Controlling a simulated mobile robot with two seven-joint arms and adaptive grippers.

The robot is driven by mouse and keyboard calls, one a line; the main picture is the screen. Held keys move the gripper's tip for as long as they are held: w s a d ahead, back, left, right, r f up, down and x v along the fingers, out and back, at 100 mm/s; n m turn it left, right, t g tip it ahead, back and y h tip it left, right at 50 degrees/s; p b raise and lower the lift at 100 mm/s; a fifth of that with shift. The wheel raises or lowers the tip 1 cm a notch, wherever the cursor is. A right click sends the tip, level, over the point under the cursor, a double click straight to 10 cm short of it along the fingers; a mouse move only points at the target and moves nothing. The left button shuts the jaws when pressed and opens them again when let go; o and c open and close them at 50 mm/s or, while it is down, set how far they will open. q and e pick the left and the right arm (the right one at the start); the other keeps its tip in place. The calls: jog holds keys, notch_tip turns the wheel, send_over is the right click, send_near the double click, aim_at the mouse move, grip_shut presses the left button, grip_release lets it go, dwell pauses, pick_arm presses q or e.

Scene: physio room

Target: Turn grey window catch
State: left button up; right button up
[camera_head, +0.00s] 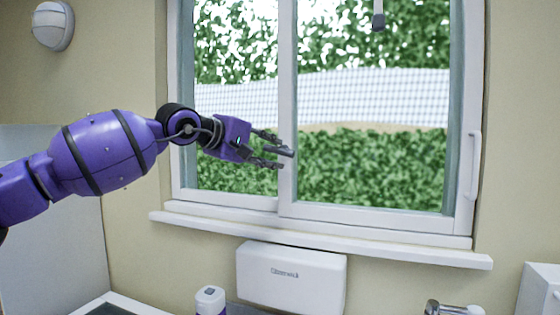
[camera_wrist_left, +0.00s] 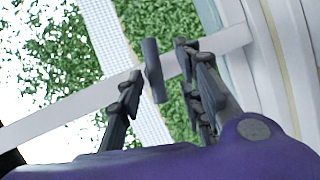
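The grey window catch (camera_wrist_left: 154,70) is a short dark-grey lever in the left wrist view. It lies across the white upright bar of the window frame. My left gripper (camera_head: 284,156) is at the middle bar of the window in the head view, reaching in from the left. Its fingers are spread, one on each side of the catch in the wrist view, with gaps visible; I cannot tell whether either touches it. In the head view the catch is hard to tell apart from the dark fingertips. My right gripper is in neither view.
The white sliding window (camera_head: 287,100) has a white pull handle (camera_head: 475,165) on its right side. A dark knob (camera_head: 378,20) hangs at the top. Below are the sill (camera_head: 320,236), a white dispenser box (camera_head: 290,278), a bottle (camera_head: 210,300) and a tap (camera_head: 455,309).

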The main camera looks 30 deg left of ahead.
pick_arm(q)
jog(key=shift+w+a+r, duration=0.1)
jog(key=shift+r, duration=0.25)
jog(key=shift+w, duration=0.2)
jog(key=shift+w+f, duration=0.15)
jog(key=shift+w, duration=0.05)
jog(key=shift+w+d+f, duration=0.1)
jog(key=shift+w+d, duration=0.1)
jog(key=shift+w, duration=0.15)
jog(key=shift+w+d, duration=0.15)
jog(key=shift+w, duration=0.05)
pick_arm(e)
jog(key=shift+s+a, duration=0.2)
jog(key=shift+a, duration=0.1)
